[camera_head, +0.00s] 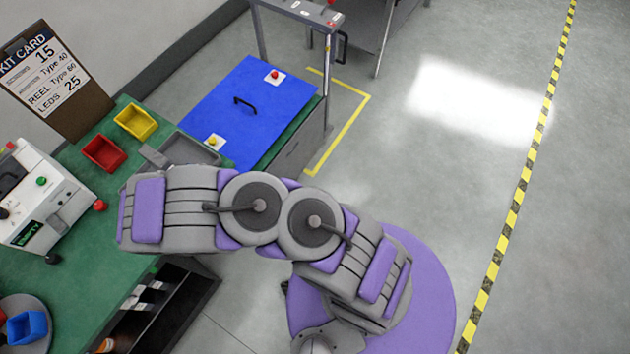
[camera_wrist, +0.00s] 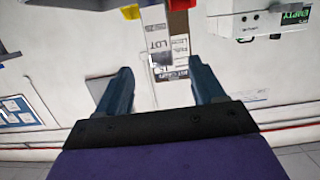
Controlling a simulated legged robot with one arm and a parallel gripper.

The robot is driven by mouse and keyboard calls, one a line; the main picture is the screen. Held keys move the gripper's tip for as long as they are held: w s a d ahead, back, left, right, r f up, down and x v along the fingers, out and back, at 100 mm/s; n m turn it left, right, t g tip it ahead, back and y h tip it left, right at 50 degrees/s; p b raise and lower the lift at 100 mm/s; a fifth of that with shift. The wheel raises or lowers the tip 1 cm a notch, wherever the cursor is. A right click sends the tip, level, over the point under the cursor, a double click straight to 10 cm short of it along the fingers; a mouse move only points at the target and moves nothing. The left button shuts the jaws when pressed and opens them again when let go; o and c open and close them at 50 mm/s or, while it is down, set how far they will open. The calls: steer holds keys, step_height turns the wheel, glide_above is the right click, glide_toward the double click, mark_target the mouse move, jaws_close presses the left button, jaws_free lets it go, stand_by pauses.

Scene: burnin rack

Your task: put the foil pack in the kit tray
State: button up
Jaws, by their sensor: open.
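I cannot make out a foil pack in either view. A shallow grey tray (camera_head: 196,151), which looks like the kit tray, sits on the green bench beside the yellow bin, partly hidden by my arm. A small grey flat piece (camera_head: 153,156) shows at its left edge; I cannot tell what it is. My gripper (camera_wrist: 160,88) is open in the wrist view, with nothing between its fingers. It faces the wall and the kit card. In the head view my gripper is hidden behind my arm.
The green bench (camera_head: 90,240) holds a red bin (camera_head: 104,153), a yellow bin (camera_head: 136,121), a kit card (camera_head: 45,75), a white machine (camera_head: 40,195) and a blue bin (camera_head: 27,327). A blue-topped station (camera_head: 235,120) stands behind. The floor at right is clear.

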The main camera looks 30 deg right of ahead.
steer(key=w+d+r+m+g+h, duration=0.1)
steer(key=w+d+r+m+h, duration=0.15)
steer(key=d, duration=0.25)
steer(key=w+d+r+m+h, duration=0.2)
steer(key=w+d+r+h, duration=0.15)
steer(key=d, duration=0.25)
steer(key=s+d+r+m+g+h, duration=0.2)
steer(key=s+d+r+g+h, duration=0.15)
steer(key=d, duration=0.45)
steer(key=s+d+r+g, duration=0.3)
steer(key=s+r, duration=0.3)
steer(key=s, duration=0.6)
steer(key=s+d+r+g+y, duration=0.1)
steer(key=s+d+r+g, duration=0.2)
steer(key=s+r, duration=0.3)
steer(key=s+d+r+g, duration=0.4)
steer(key=s+r, duration=0.2)
steer(key=s, duration=1.1)
steer(key=shift+s+r+g, duration=0.35)
steer(key=shift+r, duration=0.05)
steer(key=shift+y, duration=0.25)
step_height(320, 180, down, 10)
steer(key=b, duration=1)
steer(key=shift+f, duration=0.2)
